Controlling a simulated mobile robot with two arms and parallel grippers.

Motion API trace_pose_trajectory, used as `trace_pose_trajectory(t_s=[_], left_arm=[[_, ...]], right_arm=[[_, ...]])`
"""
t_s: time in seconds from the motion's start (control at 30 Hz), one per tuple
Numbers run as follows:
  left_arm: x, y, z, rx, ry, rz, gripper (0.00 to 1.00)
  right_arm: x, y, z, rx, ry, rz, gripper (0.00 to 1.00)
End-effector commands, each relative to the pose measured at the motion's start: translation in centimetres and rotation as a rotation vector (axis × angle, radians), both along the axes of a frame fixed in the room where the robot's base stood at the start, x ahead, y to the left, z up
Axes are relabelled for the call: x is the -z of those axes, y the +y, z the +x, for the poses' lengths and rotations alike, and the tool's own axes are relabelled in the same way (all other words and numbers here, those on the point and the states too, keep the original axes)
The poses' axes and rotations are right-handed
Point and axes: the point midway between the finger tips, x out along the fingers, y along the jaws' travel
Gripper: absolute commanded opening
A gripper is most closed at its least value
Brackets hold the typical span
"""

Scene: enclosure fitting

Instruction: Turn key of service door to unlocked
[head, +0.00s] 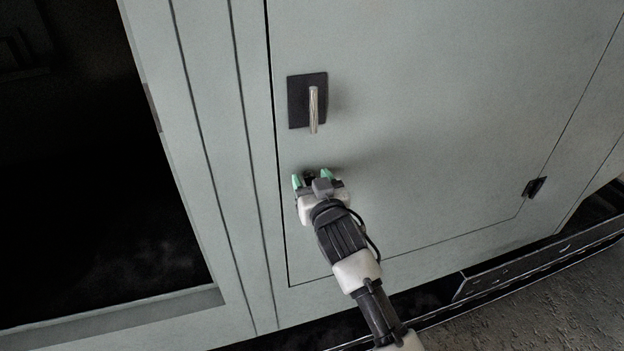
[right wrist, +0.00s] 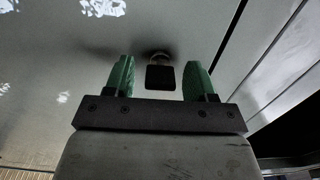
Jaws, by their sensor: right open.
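The service door (head: 430,110) is a pale grey-green panel and looks closed in the head view. A metal handle (head: 314,110) on a dark plate (head: 294,103) sits on its left side. The key (right wrist: 160,77), with a dark square head, shows in the right wrist view in front of a round lock (right wrist: 158,57). My right gripper (head: 312,178) is below the handle, close to the door, and hides most of the key there. Its green fingers (right wrist: 160,80) are open, one on each side of the key, with gaps visible. My left gripper is not in view.
A dark hinge (head: 535,187) sits at the door's lower right. A dark opening (head: 75,170) lies to the left of the door frame (head: 205,130). The rough floor (head: 545,300) shows at the lower right. The door face right of my gripper is clear.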

Motion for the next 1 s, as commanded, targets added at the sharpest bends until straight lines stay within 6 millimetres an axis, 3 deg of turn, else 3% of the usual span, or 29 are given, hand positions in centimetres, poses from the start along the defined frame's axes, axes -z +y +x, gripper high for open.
trace_pose_trajectory(t_s=[0.23, 0.57, 1.0], left_arm=[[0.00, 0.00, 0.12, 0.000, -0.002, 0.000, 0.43], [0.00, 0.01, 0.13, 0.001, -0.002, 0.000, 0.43], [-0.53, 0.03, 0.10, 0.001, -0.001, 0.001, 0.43]], right_arm=[[0.02, 0.03, 0.05, 0.000, 0.000, 0.000, 0.55], [0.03, 0.03, 0.03, 0.000, 0.000, 0.000, 0.06], [-0.05, 0.08, 0.03, -0.001, -0.032, -0.103, 0.06]])
